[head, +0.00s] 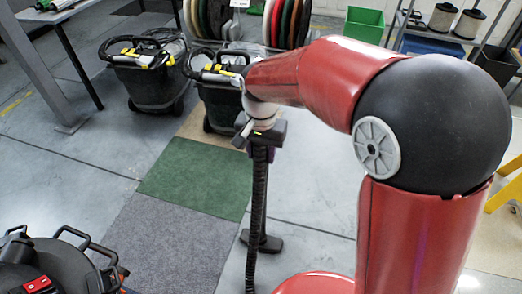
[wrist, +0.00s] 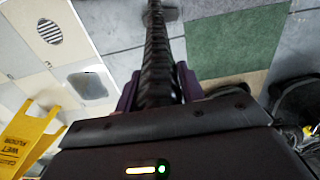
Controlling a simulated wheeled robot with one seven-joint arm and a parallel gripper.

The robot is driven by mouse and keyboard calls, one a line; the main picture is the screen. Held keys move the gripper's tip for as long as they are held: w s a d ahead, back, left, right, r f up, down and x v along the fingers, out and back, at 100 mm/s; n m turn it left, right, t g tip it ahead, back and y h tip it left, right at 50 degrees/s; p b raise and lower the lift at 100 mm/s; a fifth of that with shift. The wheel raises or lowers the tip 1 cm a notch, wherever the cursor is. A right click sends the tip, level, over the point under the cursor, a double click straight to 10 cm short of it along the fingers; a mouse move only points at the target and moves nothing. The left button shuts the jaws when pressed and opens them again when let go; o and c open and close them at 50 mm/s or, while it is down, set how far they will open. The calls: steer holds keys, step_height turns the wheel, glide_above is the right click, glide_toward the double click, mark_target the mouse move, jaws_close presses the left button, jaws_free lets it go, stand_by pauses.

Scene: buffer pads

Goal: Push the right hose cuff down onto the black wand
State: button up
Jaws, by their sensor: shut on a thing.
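My gripper (head: 262,138) is at the end of my red arm, near the middle of the head view. In the wrist view, its purple fingers (wrist: 157,88) are shut on either side of a black ribbed hose (wrist: 157,45). The hose cuff in their grip is mostly hidden by the gripper body. In the head view, the ribbed hose (head: 256,205) hangs down below the gripper to the floor. A black foot (head: 262,243) lies on the floor beside it, at the bottom of a dark upright that may be the wand. I cannot tell whether cuff and wand touch.
Two black vacuum tubs (head: 148,85) with hoses stand at the back. Green (head: 197,178) and grey (head: 175,245) mats lie left of the hose. A black and red machine (head: 45,268) is at the lower left. A yellow sign (wrist: 28,140) shows in the wrist view.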

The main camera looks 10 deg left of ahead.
steer(key=shift+f, duration=0.25)
steer(key=o, duration=1.3)
steer(key=shift+c, duration=0.2)
steer(key=shift+r, duration=0.15)
step_height(320, 180, up, 8)
steer(key=shift+d+f, duration=0.1)
steer(key=shift+f, duration=0.05)
